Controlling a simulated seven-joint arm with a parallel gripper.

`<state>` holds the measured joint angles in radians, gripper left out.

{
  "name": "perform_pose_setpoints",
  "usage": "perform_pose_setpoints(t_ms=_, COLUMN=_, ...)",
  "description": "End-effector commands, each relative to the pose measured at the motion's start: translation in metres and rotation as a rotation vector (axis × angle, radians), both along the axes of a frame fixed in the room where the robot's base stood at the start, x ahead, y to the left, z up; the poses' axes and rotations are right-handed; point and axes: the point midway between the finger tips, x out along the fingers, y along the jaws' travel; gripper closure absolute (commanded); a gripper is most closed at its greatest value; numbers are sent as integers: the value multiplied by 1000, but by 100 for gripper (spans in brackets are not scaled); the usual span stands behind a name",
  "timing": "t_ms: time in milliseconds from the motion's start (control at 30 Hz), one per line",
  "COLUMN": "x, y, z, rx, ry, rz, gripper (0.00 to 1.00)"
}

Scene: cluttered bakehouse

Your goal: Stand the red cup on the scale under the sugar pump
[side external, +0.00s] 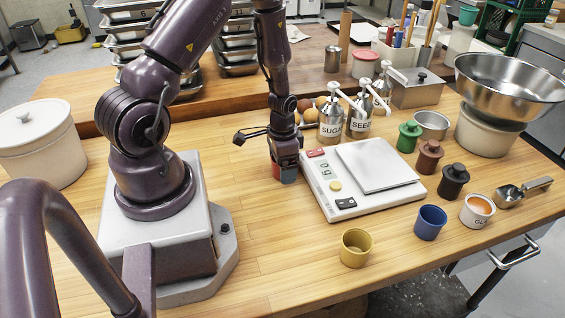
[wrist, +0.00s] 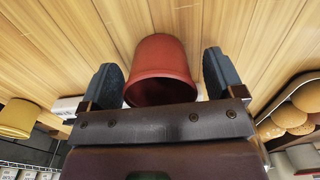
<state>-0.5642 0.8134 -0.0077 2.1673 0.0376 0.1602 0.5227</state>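The red cup (wrist: 160,52) shows in the wrist view between the two fingers of my gripper (wrist: 163,80), its open mouth facing the camera. The fingers are apart on either side, with a narrow gap visible at the right; contact at the left is unclear. In the side view my gripper (side external: 286,174) is low at the table, left of the scale, and hides most of the cup (side external: 276,171). The white scale (side external: 345,205) has an empty steel plate (side external: 378,165). The sugar pump (side external: 331,122), labelled SUGAR, stands behind the scale.
A seed pump (side external: 360,122) stands right of the sugar pump. Yellow (side external: 356,248), blue (side external: 431,222) and white (side external: 476,211) cups stand in front.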

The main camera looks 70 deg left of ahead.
Motion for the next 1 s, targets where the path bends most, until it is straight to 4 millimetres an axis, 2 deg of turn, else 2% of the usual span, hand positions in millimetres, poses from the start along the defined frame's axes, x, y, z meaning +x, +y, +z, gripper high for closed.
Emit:
perform_pose_setpoints(t_ms=233, x=0, y=0, z=1, rx=0, ry=0, rz=0, gripper=13)
perform_pose_setpoints(t_ms=367, x=1, y=0, z=9, rx=1, ry=-3, rz=0, gripper=13)
perform_pose_setpoints(t_ms=467, x=1, y=0, z=23, rx=2, ry=-4, rz=0, gripper=13)
perform_pose_setpoints(t_ms=800, x=1, y=1, z=91, rx=3, ry=-5, rz=1, gripper=13)
perform_pose_setpoints(t_ms=1000, x=0, y=0, z=117, rx=1, ry=-2, rz=1, gripper=13)
